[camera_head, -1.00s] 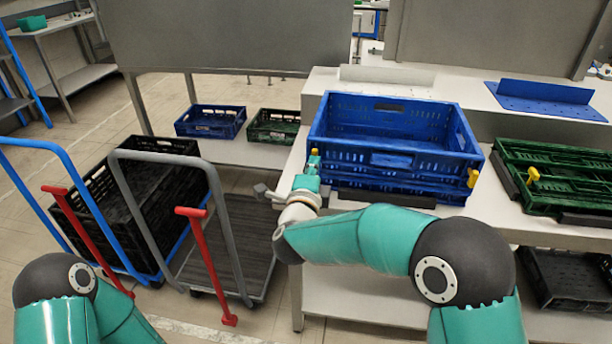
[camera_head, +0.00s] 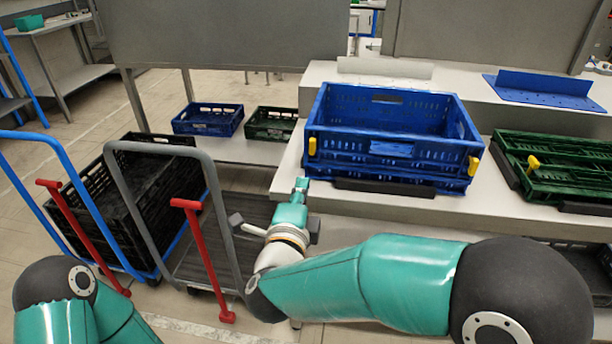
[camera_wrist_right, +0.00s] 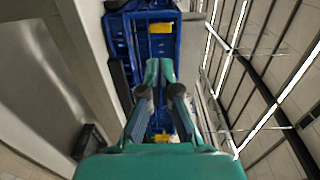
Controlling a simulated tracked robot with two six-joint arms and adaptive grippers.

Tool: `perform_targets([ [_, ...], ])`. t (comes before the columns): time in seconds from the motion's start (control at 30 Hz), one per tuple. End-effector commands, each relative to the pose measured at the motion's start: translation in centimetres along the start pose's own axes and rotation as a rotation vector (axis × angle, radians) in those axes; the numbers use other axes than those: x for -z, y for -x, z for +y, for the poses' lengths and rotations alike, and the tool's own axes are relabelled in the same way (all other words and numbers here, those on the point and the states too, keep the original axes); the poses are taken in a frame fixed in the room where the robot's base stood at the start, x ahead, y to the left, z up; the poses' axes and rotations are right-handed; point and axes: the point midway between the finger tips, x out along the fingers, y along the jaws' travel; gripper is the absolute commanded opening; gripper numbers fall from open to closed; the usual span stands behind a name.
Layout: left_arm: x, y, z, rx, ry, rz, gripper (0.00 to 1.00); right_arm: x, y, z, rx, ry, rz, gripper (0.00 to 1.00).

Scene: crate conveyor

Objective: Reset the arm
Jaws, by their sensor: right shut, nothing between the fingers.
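My right gripper (camera_head: 301,184) is shut and empty. In the head view it is just left of and in front of the large blue crate (camera_head: 385,147), apart from it, near the front left corner of the white table. The right wrist view shows the gripper's closed fingers (camera_wrist_right: 159,72) with the blue crate (camera_wrist_right: 126,37) and its yellow latches beyond. My right arm comes in from the lower right of the head view. My left arm shows only in part at the lower left; its gripper is out of view.
A green crate (camera_head: 570,178) sits on the table (camera_head: 480,211) at the right. A grey trolley (camera_head: 208,152) with red handles stands at the left, near my right wrist, beside a black crate (camera_head: 137,207). Small blue (camera_head: 208,112) and green crates (camera_head: 270,117) lie behind.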

Motion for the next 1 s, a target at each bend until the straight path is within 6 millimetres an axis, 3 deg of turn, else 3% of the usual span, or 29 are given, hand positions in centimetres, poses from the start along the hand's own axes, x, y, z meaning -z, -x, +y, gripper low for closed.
perform_targets([
  [0.23, 0.0, -0.2, -0.1, 0.000, 0.000, 0.000, 0.48, 0.0, 1.9, 0.0, 0.000, -0.001, 0.000, 0.00],
  [0.53, 0.0, -0.2, -0.1, 0.000, 0.000, 0.000, 0.48, 0.0, 1.9, 0.0, -0.001, -0.001, 0.000, 0.00],
  [0.67, 0.0, -0.2, -0.1, 0.000, 0.000, 0.000, 0.48, 0.9, 1.2, 0.5, -0.009, 0.002, 0.021, 0.00],
  [0.77, 0.0, -0.2, -0.1, 0.000, 0.000, 0.000, 0.48, 3.1, -0.4, 2.1, -0.036, 0.016, 0.073, 0.00],
  [0.87, 0.0, -0.2, -0.1, 0.000, 0.000, 0.000, 0.48, 6.9, -2.5, 5.4, -0.090, 0.049, 0.151, 0.00],
  [0.97, 0.0, -0.2, -0.1, 0.000, 0.000, 0.000, 0.48, 11.8, -4.2, 10.5, -0.170, 0.115, 0.220, 0.00],
  [1.0, 0.0, -0.2, -0.1, 0.000, 0.000, 0.000, 0.48, 13.6, -4.7, 13.0, -0.214, 0.148, 0.228, 0.00],
])
